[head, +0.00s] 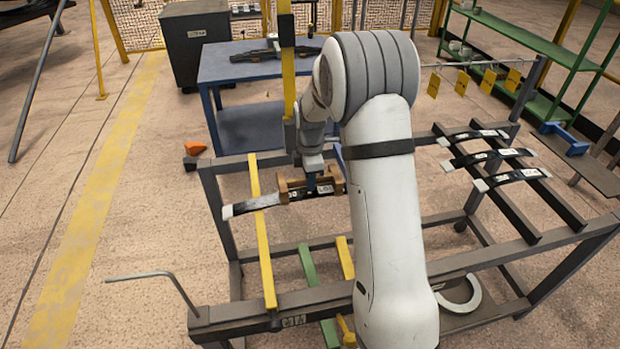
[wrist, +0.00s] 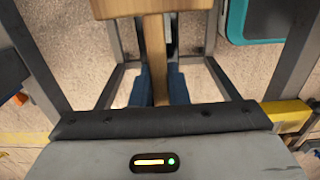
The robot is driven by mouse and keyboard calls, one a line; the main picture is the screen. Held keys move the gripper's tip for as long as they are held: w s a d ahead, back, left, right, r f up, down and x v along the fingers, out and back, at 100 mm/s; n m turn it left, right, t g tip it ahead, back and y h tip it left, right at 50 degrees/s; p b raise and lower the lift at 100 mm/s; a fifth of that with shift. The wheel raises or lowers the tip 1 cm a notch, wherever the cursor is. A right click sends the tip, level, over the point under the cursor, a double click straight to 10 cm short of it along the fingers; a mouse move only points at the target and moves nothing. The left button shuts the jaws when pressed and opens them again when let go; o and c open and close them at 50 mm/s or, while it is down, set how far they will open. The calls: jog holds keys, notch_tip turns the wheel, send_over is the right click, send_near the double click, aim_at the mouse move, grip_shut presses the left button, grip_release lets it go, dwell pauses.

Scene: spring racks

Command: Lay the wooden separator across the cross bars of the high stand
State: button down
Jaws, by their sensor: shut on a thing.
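My gripper (head: 318,182) has blue fingers and is shut on the wooden separator (head: 290,188), a brown block. In the wrist view, the separator (wrist: 155,55) shows a narrow stem between the blue fingertips (wrist: 157,88) and a wide wooden part at the top. A dark leaf spring with a pale end (head: 238,208) lies across a yellow bar (head: 265,250) of the dark metal stand (head: 215,205). The separator is at this spring, above or on it; I cannot tell whether they touch. My arm hides the stand's middle and the spring's right part.
Several leaf springs (head: 502,155) lie across two dark bars on the stand's right. A blue table (head: 235,65) stands behind, a green shelf (head: 530,40) at the back right. A bent grey rod (head: 150,275) sticks out at the front left. Floor is free at left.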

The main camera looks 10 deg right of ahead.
jog(key=shift+f+b, duration=0.55)
jog(key=shift+f, duration=0.35)
jog(key=c, duration=1.3)
grip_release()
notch_tip(320, 180, up, 8)
jog(key=shift+f, duration=0.1)
jog(key=shift+a, duration=0.1)
